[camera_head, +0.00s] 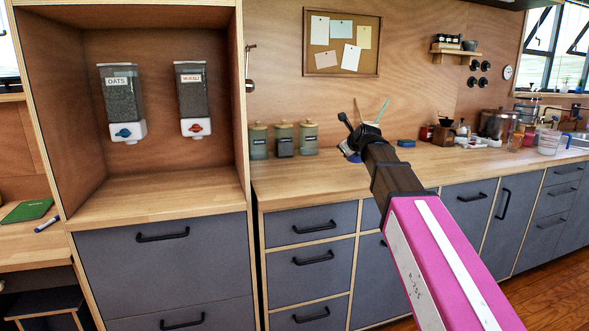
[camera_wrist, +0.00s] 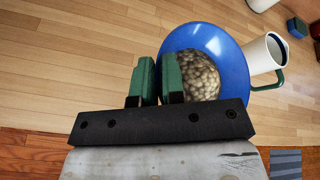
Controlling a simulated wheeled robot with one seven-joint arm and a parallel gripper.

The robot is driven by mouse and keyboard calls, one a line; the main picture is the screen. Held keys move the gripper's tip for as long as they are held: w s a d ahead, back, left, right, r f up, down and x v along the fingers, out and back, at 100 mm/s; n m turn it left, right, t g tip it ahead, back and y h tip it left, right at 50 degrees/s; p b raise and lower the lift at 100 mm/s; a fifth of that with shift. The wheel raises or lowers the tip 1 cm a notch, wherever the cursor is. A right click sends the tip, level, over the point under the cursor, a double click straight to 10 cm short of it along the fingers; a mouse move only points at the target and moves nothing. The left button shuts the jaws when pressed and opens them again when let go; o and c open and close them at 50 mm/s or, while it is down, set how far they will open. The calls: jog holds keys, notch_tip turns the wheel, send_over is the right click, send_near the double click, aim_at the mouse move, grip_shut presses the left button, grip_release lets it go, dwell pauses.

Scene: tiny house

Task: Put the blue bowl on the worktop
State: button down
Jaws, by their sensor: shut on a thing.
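The blue bowl (camera_wrist: 235,72) is at my gripper in the wrist view, with a pale brown, pebbly-looking content (camera_wrist: 203,76) inside. My gripper (camera_wrist: 158,78) is shut on the bowl's left rim, one green finger on each side of it. In the head view only a small blue part of the bowl (camera_head: 349,154) shows beside my gripper (camera_head: 352,140); the rest is hidden by my arm. The bowl is over the light wood worktop (camera_head: 320,175). I cannot tell whether it touches the surface.
A white mug (camera_wrist: 264,55) with a green handle stands close to the bowl's right side. Several lidded canisters (camera_head: 284,140) stand left on the worktop. A blue box (camera_head: 406,143) and a red item (camera_head: 426,133) are to the right. Clear worktop lies left of the bowl.

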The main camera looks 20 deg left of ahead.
jog(key=s+a+r+n+g+y, duration=0.15)
jog(key=s+a, duration=0.25)
jog(key=a, duration=0.5)
jog(key=s+a+r+n+g+y, duration=0.1)
jog(key=s+a+n+g, duration=0.25)
jog(key=a, duration=0.45)
jog(key=s+a+r+n+g+y, duration=0.1)
jog(key=s+a+n+y, duration=0.1)
jog(key=s+a, duration=0.5)
send_over(298, 183)
notch_tip(298, 183, down, 7)
jog(key=shift+s+f, duration=0.2)
jog(key=shift+f, duration=1.65)
jog(key=shift+f, duration=0.1)
jog(key=c, duration=1.2)
grip_release()
jog(key=v, duration=1.2)
